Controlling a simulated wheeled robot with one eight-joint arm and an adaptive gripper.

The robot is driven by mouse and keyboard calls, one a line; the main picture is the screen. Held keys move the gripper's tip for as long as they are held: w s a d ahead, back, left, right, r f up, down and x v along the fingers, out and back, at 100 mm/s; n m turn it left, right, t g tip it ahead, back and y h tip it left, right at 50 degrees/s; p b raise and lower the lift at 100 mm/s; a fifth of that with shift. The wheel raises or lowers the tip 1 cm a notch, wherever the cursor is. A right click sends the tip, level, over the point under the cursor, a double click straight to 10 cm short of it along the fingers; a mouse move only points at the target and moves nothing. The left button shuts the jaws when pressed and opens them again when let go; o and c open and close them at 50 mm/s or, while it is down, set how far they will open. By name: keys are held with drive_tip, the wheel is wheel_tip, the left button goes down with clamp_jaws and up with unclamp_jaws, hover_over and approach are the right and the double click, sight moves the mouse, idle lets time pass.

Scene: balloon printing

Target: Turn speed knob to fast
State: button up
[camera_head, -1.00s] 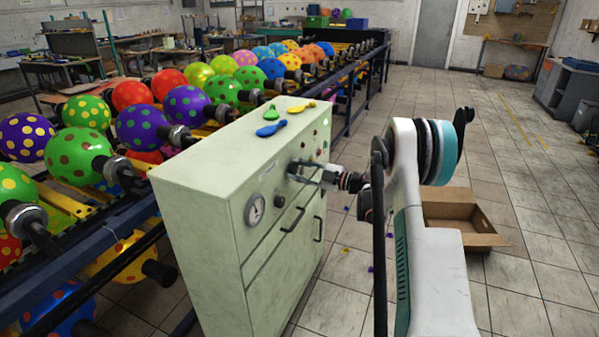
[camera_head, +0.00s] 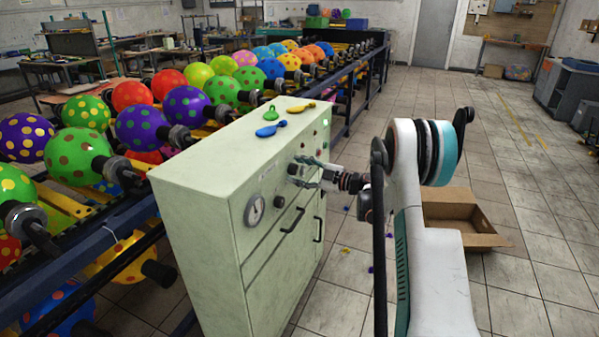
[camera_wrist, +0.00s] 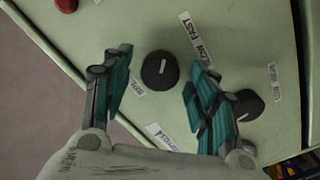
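A black round knob (camera_wrist: 160,70) with a white pointer line is on the pale green panel in the wrist view. A strip reading SLOW and FAST (camera_wrist: 196,38) is beside it, and a small label, seemingly SPEED (camera_wrist: 134,84), is on its other side. The pointer line runs roughly up and down in the picture. My gripper (camera_wrist: 157,72) is open, with a teal-padded finger on each side of this knob and visible gaps. In the head view my gripper (camera_head: 294,170) is at the front of the green cabinet (camera_head: 200,225); the knob between its fingers is hard to make out.
A second black knob (camera_wrist: 246,105) lies close behind the right finger. The cabinet also has a gauge (camera_head: 254,209) and handles (camera_head: 293,220). Deflated balloons (camera_head: 270,129) lie on top. A balloon rack (camera_head: 110,245) stands left; an open carton (camera_head: 460,215) is on the floor.

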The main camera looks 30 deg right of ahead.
drive_tip(key=shift+s, duration=0.1)
drive_tip(key=v, duration=1.1)
drive_tip(key=shift+s+d, duration=0.3)
